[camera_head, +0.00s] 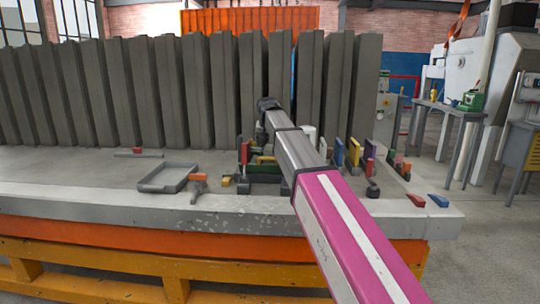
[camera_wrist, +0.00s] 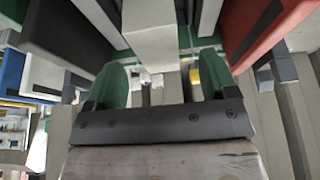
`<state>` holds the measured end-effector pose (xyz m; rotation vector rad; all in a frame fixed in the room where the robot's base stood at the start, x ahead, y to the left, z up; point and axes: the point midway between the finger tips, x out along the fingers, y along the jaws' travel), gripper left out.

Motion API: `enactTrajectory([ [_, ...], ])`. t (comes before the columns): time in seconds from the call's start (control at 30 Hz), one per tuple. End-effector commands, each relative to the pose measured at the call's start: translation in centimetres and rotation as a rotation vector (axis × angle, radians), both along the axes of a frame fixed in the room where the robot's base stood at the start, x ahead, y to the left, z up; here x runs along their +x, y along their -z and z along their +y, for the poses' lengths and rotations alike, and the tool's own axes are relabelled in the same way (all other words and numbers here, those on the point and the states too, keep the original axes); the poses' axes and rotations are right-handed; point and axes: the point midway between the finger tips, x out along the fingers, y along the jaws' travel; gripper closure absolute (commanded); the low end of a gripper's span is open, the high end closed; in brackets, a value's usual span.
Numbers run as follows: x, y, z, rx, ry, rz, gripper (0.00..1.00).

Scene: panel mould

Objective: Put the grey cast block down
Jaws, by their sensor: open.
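In the wrist view my gripper (camera_wrist: 162,75) has two green fingers standing apart, so it is open. A pale grey block (camera_wrist: 150,35), which looks like the grey cast block, shows at the top middle between and beyond the fingertips. I cannot tell whether it touches a finger. In the head view my magenta and grey arm reaches over the table and hides most of the gripper and the block.
On the grey table (camera_head: 100,200) lie a shallow tray (camera_head: 167,178) and an orange-headed clamp (camera_head: 198,187). Tall grey panels (camera_head: 165,90) stand behind. The table's left part is mostly clear.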

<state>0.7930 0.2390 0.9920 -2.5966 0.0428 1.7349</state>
Motion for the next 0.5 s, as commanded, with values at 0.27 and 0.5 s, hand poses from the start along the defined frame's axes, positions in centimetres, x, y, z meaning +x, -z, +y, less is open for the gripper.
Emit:
enactTrajectory([
  [0.27,2.1,3.3,-0.4,-0.001,0.000,0.001,0.21],
  [0.5,2.3,3.9,-0.4,0.000,0.000,0.000,0.21],
])
